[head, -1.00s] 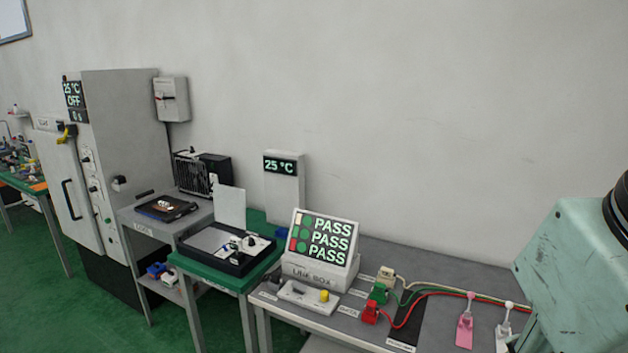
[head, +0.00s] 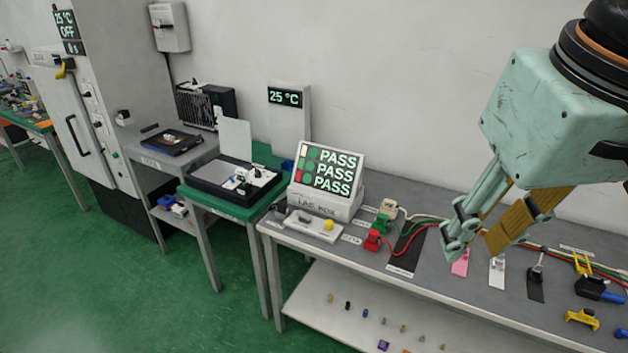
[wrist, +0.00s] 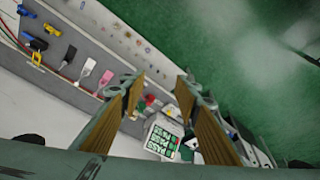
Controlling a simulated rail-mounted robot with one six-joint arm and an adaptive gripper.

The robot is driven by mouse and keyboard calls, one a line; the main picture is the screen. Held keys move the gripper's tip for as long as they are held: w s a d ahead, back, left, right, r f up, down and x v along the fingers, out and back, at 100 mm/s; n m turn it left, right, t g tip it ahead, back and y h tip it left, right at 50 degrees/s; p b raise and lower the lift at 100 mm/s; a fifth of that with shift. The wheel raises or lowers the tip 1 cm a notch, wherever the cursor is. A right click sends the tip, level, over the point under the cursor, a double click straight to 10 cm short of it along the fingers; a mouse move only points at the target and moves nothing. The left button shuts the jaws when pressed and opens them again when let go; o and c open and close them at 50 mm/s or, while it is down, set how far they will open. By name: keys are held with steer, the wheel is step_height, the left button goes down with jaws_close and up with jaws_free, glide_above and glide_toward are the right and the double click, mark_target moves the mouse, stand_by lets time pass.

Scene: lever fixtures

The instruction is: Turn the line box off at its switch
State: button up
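The line box (head: 318,203) stands on the left part of the grey bench, its tilted screen (head: 330,170) showing three PASS lines beside coloured marks. In front of it lies a pale control plate (head: 313,227) with a small dark lever and a yellow button (head: 328,225). Which part is the switch, and its position, is too small to tell. My gripper (head: 474,236) hangs above the bench to the right of the line box, open and empty. In the wrist view the line box (wrist: 163,139) shows beyond the spread fingers (wrist: 156,88).
Red and green plugs (head: 372,240) with cables lie between the line box and my gripper. Pink and white tags (head: 497,272), a yellow clamp (head: 582,318) and other fixtures line the bench at right. A green table (head: 225,205) adjoins at left. The lower shelf holds small parts.

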steer(key=w+a+r+n+g+p, duration=0.1)
steer(key=w+a+r+n+p, duration=0.15)
steer(key=w, duration=1.55)
steer(key=n+g+p, duration=0.3)
steer(key=n+p, duration=0.3)
steer(key=n, duration=0.3)
glide_above(311, 218)
step_height(311, 218, down, 34)
steer(key=shift+r, duration=0.15)
steer(key=shift+f, duration=6.9)
steer(key=shift+c, duration=0.2)
